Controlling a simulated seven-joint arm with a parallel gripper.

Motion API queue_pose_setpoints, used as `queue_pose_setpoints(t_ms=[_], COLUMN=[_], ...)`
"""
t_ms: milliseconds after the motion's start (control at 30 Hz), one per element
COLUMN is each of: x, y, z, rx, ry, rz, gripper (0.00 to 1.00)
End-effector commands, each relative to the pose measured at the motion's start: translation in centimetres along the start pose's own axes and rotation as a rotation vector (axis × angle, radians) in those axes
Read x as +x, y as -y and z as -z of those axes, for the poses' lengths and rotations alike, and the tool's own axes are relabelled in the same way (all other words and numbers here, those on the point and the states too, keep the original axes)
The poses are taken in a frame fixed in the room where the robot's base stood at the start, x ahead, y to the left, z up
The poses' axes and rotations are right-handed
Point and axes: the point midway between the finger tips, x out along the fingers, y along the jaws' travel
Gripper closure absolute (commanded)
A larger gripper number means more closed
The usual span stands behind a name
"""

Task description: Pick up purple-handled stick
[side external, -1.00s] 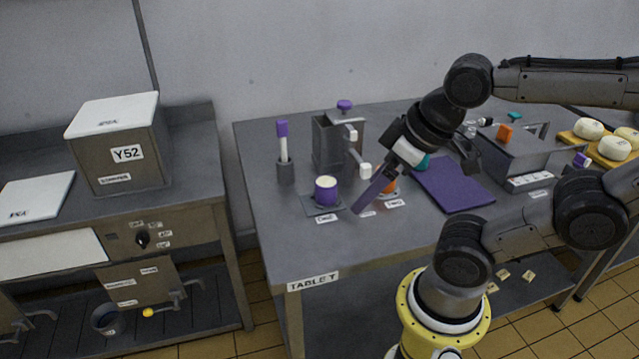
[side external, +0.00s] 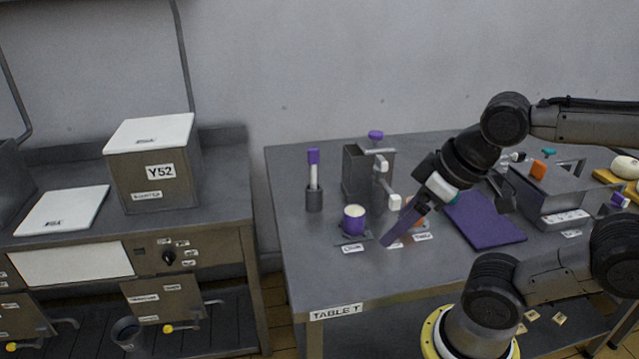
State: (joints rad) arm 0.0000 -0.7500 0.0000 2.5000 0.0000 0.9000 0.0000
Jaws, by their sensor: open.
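The purple-handled stick (side external: 313,168) stands upright in a small dark grey holder (side external: 314,200) near the left side of the table. Its purple handle is on top and its white shaft runs down into the holder, which hides its lower end. My gripper (side external: 389,241) is to the right of the stick and nearer the front edge, apart from it. Its long purple fingers point down and left, overlapping into one shape from this side. It is open, and I see nothing held in it.
A purple cup (side external: 354,219) on a dark coaster stands between the stick and my gripper. A grey container with white fittings (side external: 358,178) stands behind the cup. A purple mat (side external: 486,222) lies right of my gripper. The table's left front is clear.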

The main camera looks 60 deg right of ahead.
Motion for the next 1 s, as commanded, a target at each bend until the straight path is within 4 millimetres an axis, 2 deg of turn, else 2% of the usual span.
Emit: queue_pose_setpoints(t_ms=[467, 600, 867, 1000], x=[0.0, 0.0, 0.0, -0.1], y=[0.0, 0.0, 0.0, 0.2], z=[0.0, 0.0, 0.0, 1.8], rx=[0.000, 0.000, -0.002, -0.006], ry=[0.000, 0.000, -0.001, -0.079], rz=[0.000, 0.000, 0.000, 0.007], gripper=[0.10, 0.28, 0.28, 0.28])
